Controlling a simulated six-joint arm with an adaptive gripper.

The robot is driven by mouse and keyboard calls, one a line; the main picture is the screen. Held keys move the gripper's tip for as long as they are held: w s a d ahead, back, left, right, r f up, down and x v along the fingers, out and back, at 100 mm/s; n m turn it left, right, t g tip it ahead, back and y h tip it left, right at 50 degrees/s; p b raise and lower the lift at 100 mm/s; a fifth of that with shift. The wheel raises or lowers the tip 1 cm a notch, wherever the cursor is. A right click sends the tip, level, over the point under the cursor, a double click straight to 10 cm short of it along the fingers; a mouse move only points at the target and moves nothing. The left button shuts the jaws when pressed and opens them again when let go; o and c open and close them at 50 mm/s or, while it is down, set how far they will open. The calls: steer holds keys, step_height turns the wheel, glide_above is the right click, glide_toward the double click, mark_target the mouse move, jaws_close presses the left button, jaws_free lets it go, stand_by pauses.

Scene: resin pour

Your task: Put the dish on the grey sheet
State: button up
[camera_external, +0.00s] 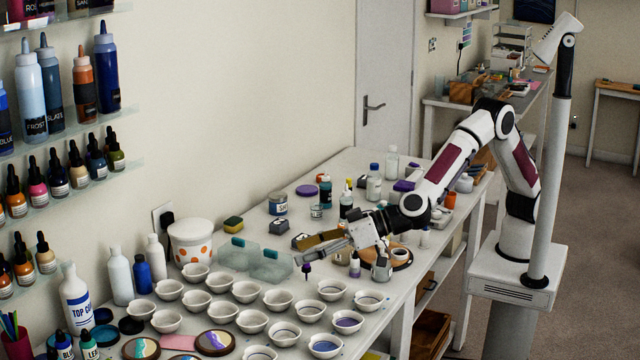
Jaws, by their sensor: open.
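Several small white dishes with pouring lips stand in rows on the white table; one empty dish (278,299) is near the middle. Some others hold purple or blue liquid, such as the purple-filled dish (347,321). I cannot tell which dish the task means. My gripper (299,250) is above the table, behind and above the right part of the dish rows. It is open, with no dish in it. I cannot clearly make out a grey sheet; a greyish translucent piece (270,266) lies behind the dishes, left of my gripper.
A white tub with orange spots (192,242) stands by the wall. Bottles and jars, including a clear bottle (374,183), crowd the table behind my gripper. Painted round pieces (214,342) and a pink sheet (179,342) lie at the front left. Bottle shelves line the left wall.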

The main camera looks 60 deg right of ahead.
steer(key=w+d+r+g+y, duration=0.1)
steer(key=w+d+r, duration=0.5)
steer(key=d+r, duration=0.55)
steer(key=d+r+g, duration=0.1)
steer(key=d, duration=1.6)
steer(key=s+d+f+m+g+h, duration=0.1)
steer(key=s+d+f+h, duration=0.1)
steer(key=s+d, duration=0.6)
steer(key=s+d+f+m+g+h, duration=0.1)
steer(key=s+d+f+h, duration=0.2)
steer(key=d, duration=1.3)
steer(key=s+d+f+m+g+h, duration=0.2)
steer(key=s+d+f, duration=0.4)
steer(key=s+d, duration=0.6)
steer(key=shift+s+d+h, duration=0.15)
steer(key=shift+s+h, duration=0.5)
steer(key=shift+h, duration=0.05)
stand_by(0.8)
